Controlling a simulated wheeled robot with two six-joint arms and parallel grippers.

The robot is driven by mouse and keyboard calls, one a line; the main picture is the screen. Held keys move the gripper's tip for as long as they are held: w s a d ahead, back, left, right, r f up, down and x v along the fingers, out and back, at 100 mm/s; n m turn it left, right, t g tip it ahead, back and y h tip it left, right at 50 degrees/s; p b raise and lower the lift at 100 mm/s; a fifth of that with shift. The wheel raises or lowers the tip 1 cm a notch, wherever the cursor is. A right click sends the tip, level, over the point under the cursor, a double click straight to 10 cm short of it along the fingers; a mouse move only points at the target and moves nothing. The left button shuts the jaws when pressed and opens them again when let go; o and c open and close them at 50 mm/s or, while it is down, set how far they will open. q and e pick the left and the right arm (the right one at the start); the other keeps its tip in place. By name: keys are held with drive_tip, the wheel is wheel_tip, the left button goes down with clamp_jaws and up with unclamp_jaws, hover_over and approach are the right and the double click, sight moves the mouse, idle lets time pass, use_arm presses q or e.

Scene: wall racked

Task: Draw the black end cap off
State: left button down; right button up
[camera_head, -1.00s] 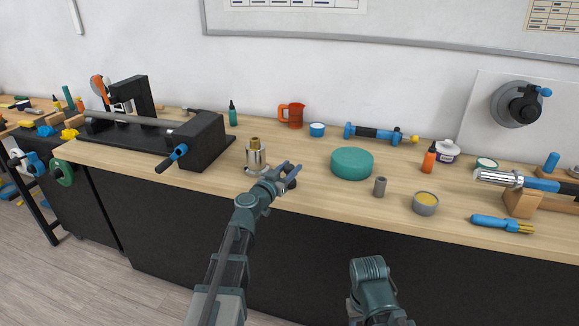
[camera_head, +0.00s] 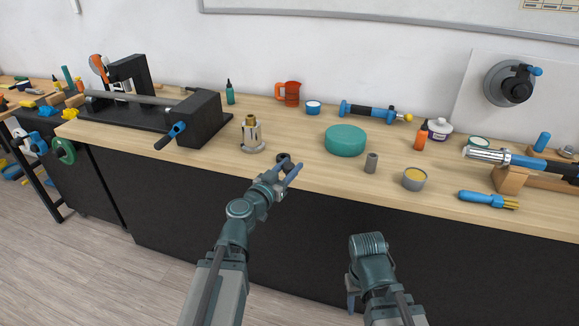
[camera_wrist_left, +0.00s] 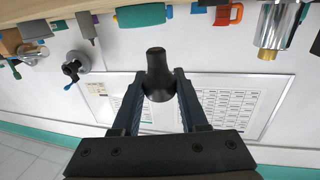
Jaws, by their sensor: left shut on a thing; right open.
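A black end cap (camera_wrist_left: 157,66) with a narrow neck and wider round part is between the fingers of my left gripper (camera_wrist_left: 159,84), which is shut on it. In the head view the cap (camera_head: 284,159) is partly hidden by my left gripper (camera_head: 289,170), near the bench's front edge. A silver cylinder with a brass top (camera_head: 252,137) stands upright on the bench, left of the cap and apart from it. It also shows at the upper right of the left wrist view (camera_wrist_left: 277,28). My right gripper (camera_head: 353,300) hangs low before the bench front; its jaws are mostly hidden.
A green round block (camera_head: 346,141), a grey tube (camera_head: 371,163) and a grey tin (camera_head: 414,179) stand right of the left gripper. A black fixture (camera_head: 199,119) with a blue-handled lever stands left. Bare bench top (camera_head: 316,178) lies between the left gripper and the tube.

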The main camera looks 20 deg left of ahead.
use_arm(q)
drive_tip(key=shift+r+p, duration=1.45)
drive_tip(key=shift+r, duration=0.05)
